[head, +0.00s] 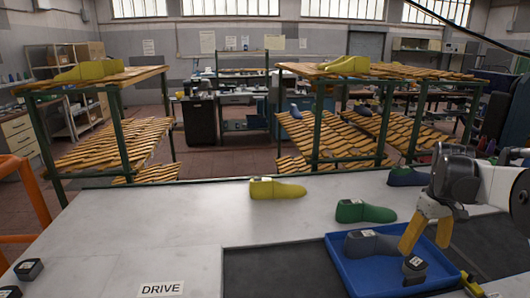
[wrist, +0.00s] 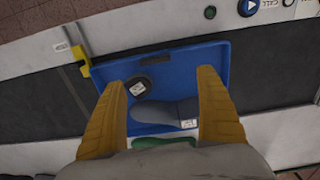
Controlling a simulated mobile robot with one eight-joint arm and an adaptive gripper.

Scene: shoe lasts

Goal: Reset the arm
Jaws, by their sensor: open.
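My gripper (head: 424,248) is over the blue tray (head: 345,272), its yellow fingers pointing down. In the wrist view my gripper (wrist: 162,78) is open, its fingers wide apart, with nothing held between them. Below it the tray (wrist: 200,58) holds a grey-blue shoe last (wrist: 165,112) and a small dark piece with a white label (wrist: 137,87). In the head view the grey-blue last (head: 368,244) lies left of the fingers, and the dark piece (head: 414,266) is just below them.
A green last (head: 362,211), a yellow last (head: 276,189) and a dark blue last (head: 405,177) stand on the white table behind the tray. A dark labelled piece (head: 29,269) sits at the left. Wooden racks (head: 110,145) stand beyond. The table's left middle is clear.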

